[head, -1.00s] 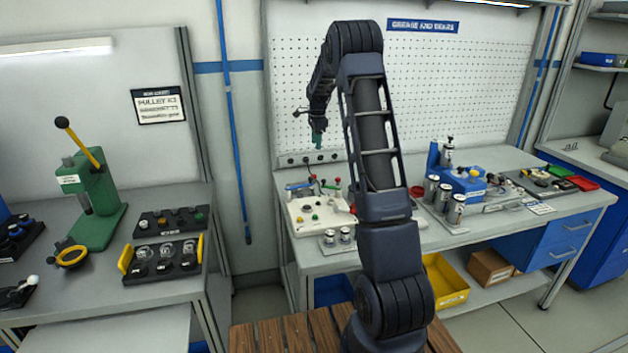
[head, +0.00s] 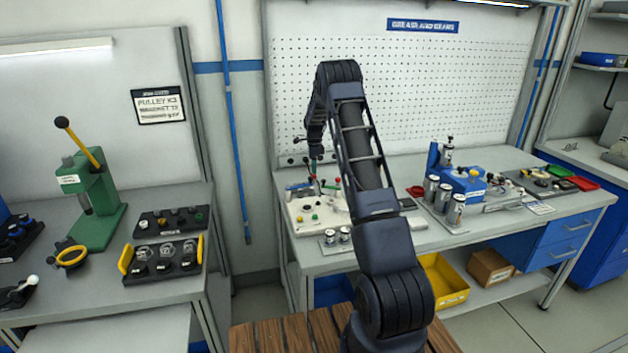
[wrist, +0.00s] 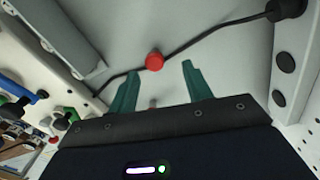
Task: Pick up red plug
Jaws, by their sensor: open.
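In the wrist view a small round red piece, which looks like the red plug (wrist: 155,61), lies against a pale surface, just beyond the fingertips and roughly midway between them. My gripper (wrist: 158,80) is open, with its two green fingers apart and nothing between their tips. In the head view my gripper (head: 313,168) points down above the white fixture box (head: 312,222) on the back bench. I cannot pick out the red plug for certain in the head view, as the box is crowded and partly behind my arm.
A black cable (wrist: 215,32) runs behind the red piece to a black connector (wrist: 286,7). Levers with coloured knobs (head: 337,181) rise from the box close to my gripper. A pegboard (head: 420,90) is behind.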

